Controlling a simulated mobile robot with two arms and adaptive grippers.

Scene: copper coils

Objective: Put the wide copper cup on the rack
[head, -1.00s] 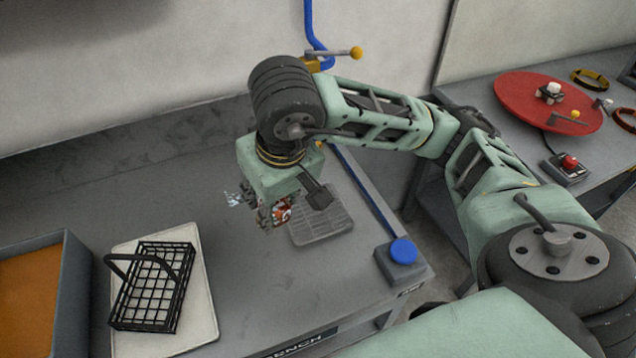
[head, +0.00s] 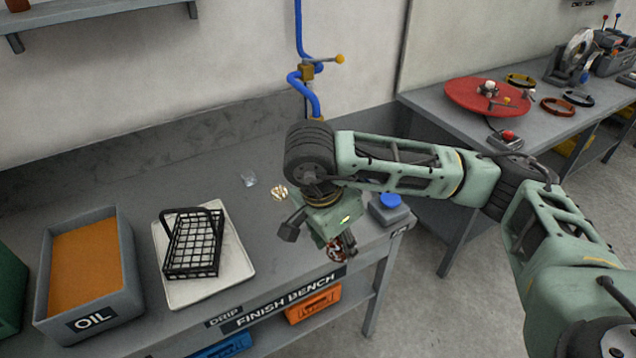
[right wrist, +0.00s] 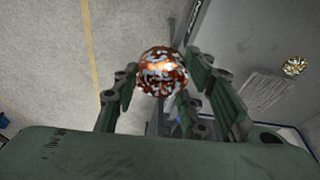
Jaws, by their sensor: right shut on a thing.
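My right gripper (head: 340,248) is shut on a round copper cup (right wrist: 162,72) with mottled red, orange and pale patches. It holds the cup in the air by the bench's front edge; in the head view only a small reddish part of the cup shows between the fingers. Whether this is the wide cup I cannot tell. A smaller-looking mottled gold and white piece (head: 279,193) rests on the bench and also shows in the right wrist view (right wrist: 294,66). A pale grey slotted rack (right wrist: 264,92) lies on the bench, mostly hidden by my arm in the head view. My left gripper is out of view.
A black wire basket (head: 193,246) stands on a white tray (head: 241,268). Left of it is an oil bin (head: 88,292). A shiny clear piece (head: 249,178) lies on the bench. A blue-button box (head: 390,211) sits at the bench's right end.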

